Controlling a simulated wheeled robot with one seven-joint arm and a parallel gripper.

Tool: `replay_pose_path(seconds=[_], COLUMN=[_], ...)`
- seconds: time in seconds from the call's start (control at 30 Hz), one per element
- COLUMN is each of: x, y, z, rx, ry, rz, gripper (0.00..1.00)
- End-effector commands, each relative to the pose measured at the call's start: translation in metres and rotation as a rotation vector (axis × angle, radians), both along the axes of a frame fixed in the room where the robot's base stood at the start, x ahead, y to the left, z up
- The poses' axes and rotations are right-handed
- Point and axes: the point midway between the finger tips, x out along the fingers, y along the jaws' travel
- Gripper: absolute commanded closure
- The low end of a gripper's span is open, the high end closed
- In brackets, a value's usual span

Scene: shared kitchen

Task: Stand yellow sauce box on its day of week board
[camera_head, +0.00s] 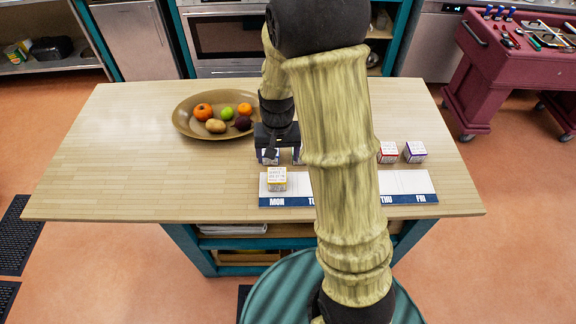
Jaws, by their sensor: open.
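The yellow sauce box (277,179), a small white carton with yellow trim, sits on the MON space of the day of week board (408,183). The board is white with a blue lettered strip along its front edge; my arm hides its middle. My gripper (276,150) is open, just behind the yellow box as seen from the head, and apart from it. A blue-trimmed box (268,158) shows beneath or beside the fingers; whether they touch it I cannot tell.
Another box (297,156) is partly hidden beside my arm. A red-trimmed box (388,152) and a purple-trimmed box (415,151) stand behind the board's right end. A brown fruit bowl (183,120) is at the back. The left of the wooden table (110,165) is clear.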

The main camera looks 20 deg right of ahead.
Motion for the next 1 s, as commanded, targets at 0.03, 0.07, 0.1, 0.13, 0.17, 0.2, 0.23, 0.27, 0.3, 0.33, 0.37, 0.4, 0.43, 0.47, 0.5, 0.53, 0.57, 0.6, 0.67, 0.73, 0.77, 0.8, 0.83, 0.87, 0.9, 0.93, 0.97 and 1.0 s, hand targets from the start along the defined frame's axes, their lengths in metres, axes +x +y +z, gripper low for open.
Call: replay_pose_path(seconds=[0.03,0.07,0.1,0.13,0.17,0.2,0.23,0.27,0.3,0.33,0.37,0.4,0.43,0.47,0.5,0.53,0.57,0.6,0.67,0.73,0.77,0.8,0.83,0.87,0.9,0.93,0.97,1.0], x=[-0.012,-0.019,-0.030,-0.038,-0.046,-0.057,-0.066,-0.074,-0.084,-0.091,-0.098,-0.105,-0.109,-0.113,-0.116,-0.117,-0.118,-0.119,-0.118,-0.118,-0.118,-0.118,-0.118,-0.118,-0.118,-0.118,-0.118,-0.118], y=[-0.001,0.000,0.000,0.000,0.000,0.000,0.000,0.000,0.000,0.000,0.000,0.000,0.000,0.000,0.000,0.000,0.000,0.000,0.000,0.000,0.000,0.000,0.000,0.000,0.000,0.000,0.000,0.000], z=[0.013,0.019,0.027,0.033,0.038,0.044,0.049,0.053,0.057,0.060,0.062,0.065,0.066,0.067,0.068,0.068,0.068,0.068,0.068,0.068,0.068,0.068,0.068,0.068,0.068,0.068,0.068,0.068], rx=[0.002,0.001,0.000,-0.003,-0.005,-0.007,-0.010,-0.015,-0.020,-0.023,-0.027,-0.031,-0.035,-0.037,-0.040,-0.040,-0.042,-0.042,-0.042,-0.041,-0.040,-0.040,-0.040,-0.040,-0.040,-0.040,-0.040,-0.040], ry=[-0.022,-0.035,-0.053,-0.065,-0.078,-0.095,-0.108,-0.121,-0.136,-0.146,-0.156,-0.166,-0.173,-0.176,-0.181,-0.183,-0.184,-0.184,-0.184,-0.183,-0.183,-0.183,-0.183,-0.183,-0.183,-0.183,-0.183,-0.183], rz=[0.021,0.037,0.060,0.079,0.095,0.118,0.136,0.154,0.177,0.191,0.204,0.222,0.232,0.239,0.246,0.249,0.252,0.253,0.253,0.252,0.252,0.252,0.252,0.251,0.251,0.251,0.251,0.251], gripper=[0.25,0.25,0.25,0.25,0.25,0.25,0.25,0.25,0.25,0.25,0.25,0.25,0.25,0.25,0.25,0.25,0.25,0.25,0.25,0.25,0.25,0.25,0.25,0.25,0.25,0.25,0.25,0.25])
